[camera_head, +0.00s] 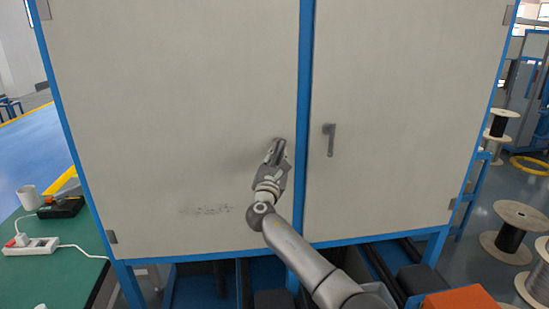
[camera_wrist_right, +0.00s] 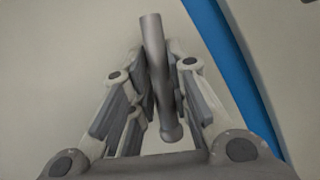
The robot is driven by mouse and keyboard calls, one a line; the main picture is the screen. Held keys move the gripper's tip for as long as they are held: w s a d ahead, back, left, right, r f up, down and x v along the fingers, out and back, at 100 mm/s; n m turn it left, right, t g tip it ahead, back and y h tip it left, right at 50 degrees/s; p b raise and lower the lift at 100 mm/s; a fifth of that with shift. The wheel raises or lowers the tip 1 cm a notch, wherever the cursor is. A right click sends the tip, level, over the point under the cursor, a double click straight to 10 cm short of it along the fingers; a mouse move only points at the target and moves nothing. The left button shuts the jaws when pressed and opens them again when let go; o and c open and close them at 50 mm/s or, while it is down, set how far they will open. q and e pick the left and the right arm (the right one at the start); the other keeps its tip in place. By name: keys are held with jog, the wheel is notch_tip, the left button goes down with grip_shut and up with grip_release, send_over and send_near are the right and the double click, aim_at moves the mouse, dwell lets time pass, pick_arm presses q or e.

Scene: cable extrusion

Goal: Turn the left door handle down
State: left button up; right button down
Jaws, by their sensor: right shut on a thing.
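The cabinet has two pale doors in a blue frame. My right gripper (camera_head: 276,152) is at the left door (camera_head: 170,90), near its right edge, in the head view. It is shut on the left door handle (camera_wrist_right: 158,70), a grey metal bar that stands nearly upright between the fingers in the right wrist view, leaning slightly. The gripper mostly hides this handle in the head view. The right door handle (camera_head: 330,138) hangs on the right door (camera_head: 405,100), its bar pointing down. My left gripper is not in view.
A green table (camera_head: 45,275) at the left holds a white power strip (camera_head: 30,246), a cup (camera_head: 28,197) and a black device (camera_head: 60,207). Cable spools (camera_head: 510,235) stand at the right. An orange box (camera_head: 462,300) is at the bottom right.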

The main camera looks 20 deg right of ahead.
jog(key=n+t, duration=0.1)
jog(key=n, duration=0.1)
jog(key=d+n+y, duration=0.1)
jog(key=n, duration=0.1)
jog(key=shift+s+r+t+b, duration=0.1)
jog(key=shift+t+b, duration=0.2)
jog(key=shift+t, duration=0.1)
jog(key=shift+d+r+n+t+y, duration=0.15)
jog(key=shift+n+t+y, duration=0.15)
jog(key=shift+n, duration=0.6)
jog(key=shift+r, duration=0.15)
jog(key=c, duration=1.7)
grip_release()
jog(key=shift+o, duration=1.3)
jog(key=shift+f, duration=0.3)
jog(key=v, duration=1.2)
